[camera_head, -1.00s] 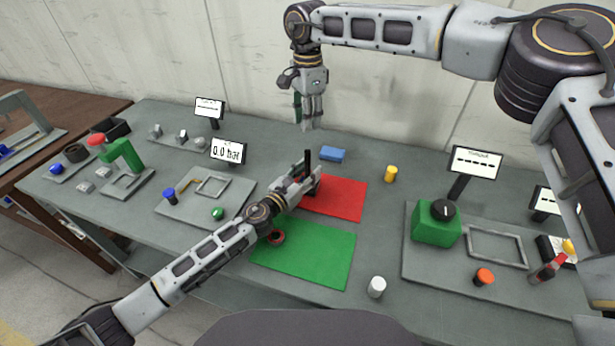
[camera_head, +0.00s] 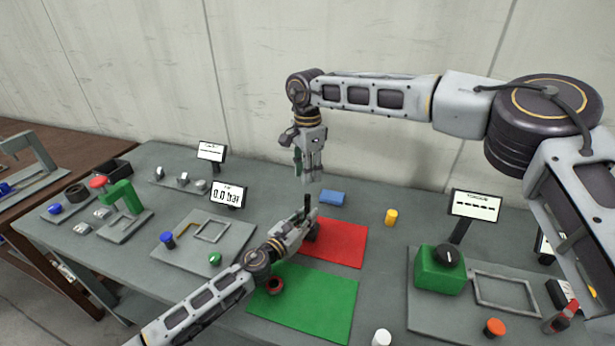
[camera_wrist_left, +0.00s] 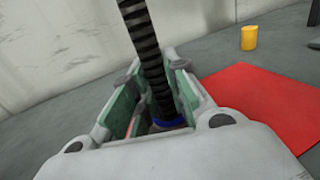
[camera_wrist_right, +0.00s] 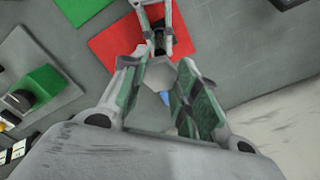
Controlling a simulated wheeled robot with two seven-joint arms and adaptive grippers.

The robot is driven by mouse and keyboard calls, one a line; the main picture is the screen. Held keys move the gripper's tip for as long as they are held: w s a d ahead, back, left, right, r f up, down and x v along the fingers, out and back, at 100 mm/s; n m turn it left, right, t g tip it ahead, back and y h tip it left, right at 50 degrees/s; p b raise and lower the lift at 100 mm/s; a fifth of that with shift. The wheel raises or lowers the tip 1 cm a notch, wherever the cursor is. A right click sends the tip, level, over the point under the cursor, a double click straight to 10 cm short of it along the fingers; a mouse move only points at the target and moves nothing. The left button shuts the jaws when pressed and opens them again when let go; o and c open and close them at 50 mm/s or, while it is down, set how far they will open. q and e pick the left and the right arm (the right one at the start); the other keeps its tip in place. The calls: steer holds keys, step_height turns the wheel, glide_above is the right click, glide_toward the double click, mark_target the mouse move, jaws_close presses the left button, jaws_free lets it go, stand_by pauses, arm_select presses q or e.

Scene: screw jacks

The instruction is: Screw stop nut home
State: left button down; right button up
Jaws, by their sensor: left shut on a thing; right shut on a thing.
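A jack's black threaded spindle (camera_head: 307,204) stands upright over the red mat. My left gripper (camera_head: 308,226) is shut around the jack's lower part. In the left wrist view the spindle (camera_wrist_left: 150,55) rises between the fingers (camera_wrist_left: 155,110), with a blue ring (camera_wrist_left: 170,123) at its foot; the fingers hide most of the body. My right gripper (camera_head: 312,172) points down just above the spindle, with a small gap in the head view. In the right wrist view its fingers (camera_wrist_right: 155,95) are shut on a grey hexagonal nut (camera_wrist_right: 158,76), close to the left gripper (camera_wrist_right: 156,28).
A red mat (camera_head: 345,244) and a green mat (camera_head: 320,300) lie around the left gripper. A blue block (camera_head: 332,198) and a yellow cylinder (camera_head: 391,217) stand nearby. A green box (camera_head: 438,272) is on the right, a dark red ring (camera_head: 275,286) on the green mat.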

mark_target(307, 195)
steer(key=shift+f, duration=1.25)
steer(key=shift+f, duration=0.2)
steer(key=shift+f, duration=0.7)
steer(key=shift+f, duration=0.55)
stand_by(0.5)
